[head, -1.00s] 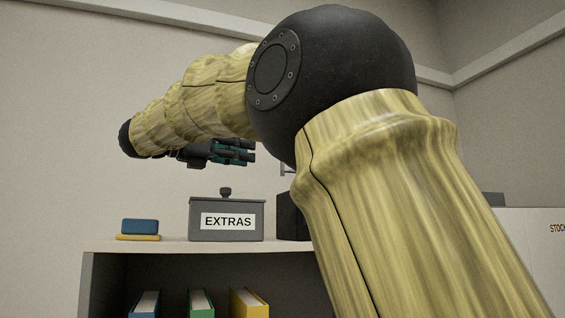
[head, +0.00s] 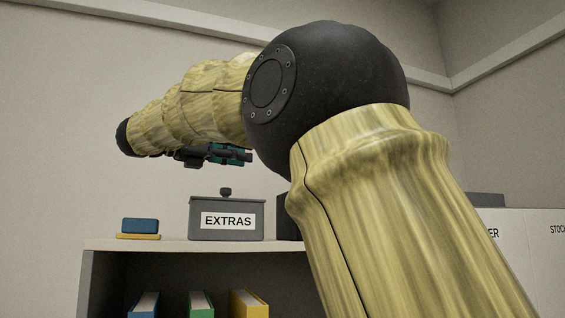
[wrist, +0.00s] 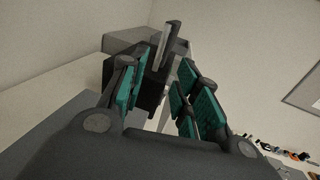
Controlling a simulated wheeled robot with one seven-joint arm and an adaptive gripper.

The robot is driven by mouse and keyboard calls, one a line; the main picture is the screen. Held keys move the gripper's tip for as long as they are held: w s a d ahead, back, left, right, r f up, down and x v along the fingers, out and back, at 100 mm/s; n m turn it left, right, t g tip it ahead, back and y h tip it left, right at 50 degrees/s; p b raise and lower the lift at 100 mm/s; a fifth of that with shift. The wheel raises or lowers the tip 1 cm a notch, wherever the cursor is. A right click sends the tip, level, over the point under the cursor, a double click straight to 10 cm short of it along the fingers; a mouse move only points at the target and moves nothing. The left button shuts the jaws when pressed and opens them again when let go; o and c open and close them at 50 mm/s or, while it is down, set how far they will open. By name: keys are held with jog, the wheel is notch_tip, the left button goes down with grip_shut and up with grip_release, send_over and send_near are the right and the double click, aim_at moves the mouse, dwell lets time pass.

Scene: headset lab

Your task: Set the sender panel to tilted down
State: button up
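My gripper (head: 228,153) hangs above the grey EXTRAS box in the head view, with teal pads on dark fingers. In the wrist view my gripper (wrist: 157,66) is open, its fingers apart with nothing clamped between them. A dark box (wrist: 147,88) shows beyond and between the fingers. A thin dark slab with a pale edge (wrist: 166,43) stands at a slant by it; it may be the sender panel, but I cannot tell for sure. In the head view a black box (head: 288,218) beside the EXTRAS box is mostly hidden behind my arm.
The lidded EXTRAS box (head: 227,205) stands on the shelf top (head: 170,244). Left of it lie a blue block (head: 140,226) and a yellow one (head: 138,237). Binders stand below. White labelled fronts (head: 530,250) are at right; one label is partly hidden.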

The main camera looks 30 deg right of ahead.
jog(key=a, duration=1.2)
jog(key=shift+w, duration=0.25)
